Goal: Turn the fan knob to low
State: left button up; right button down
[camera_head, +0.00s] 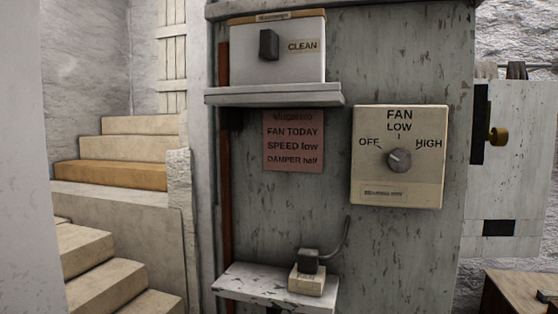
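The grey round fan knob (399,160) sits in the middle of a cream fan box (428,170) on the worn grey panel, right of centre. The box is marked FAN, with OFF at the knob's left, LOW above it and HIGH at its right. The knob's pointer is small and seems to lean to the upper left, toward OFF. A pinkish sign (293,154) left of the box reads FAN TODAY, SPEED low, DAMPER half. Neither of my grippers is in view, and nothing touches the knob.
A shelf (275,97) at upper left of the fan box holds a white box (250,68) marked CLEAN. A lower shelf (245,283) carries a small block (306,283) with a dark plug and cable. Stairs (120,148) rise at left. Space before the knob looks clear.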

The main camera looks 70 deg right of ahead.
aim_at(399, 159)
jog(key=z, duration=2.9)
jog(key=k, duration=0.15)
jog(key=u, duration=0.05)
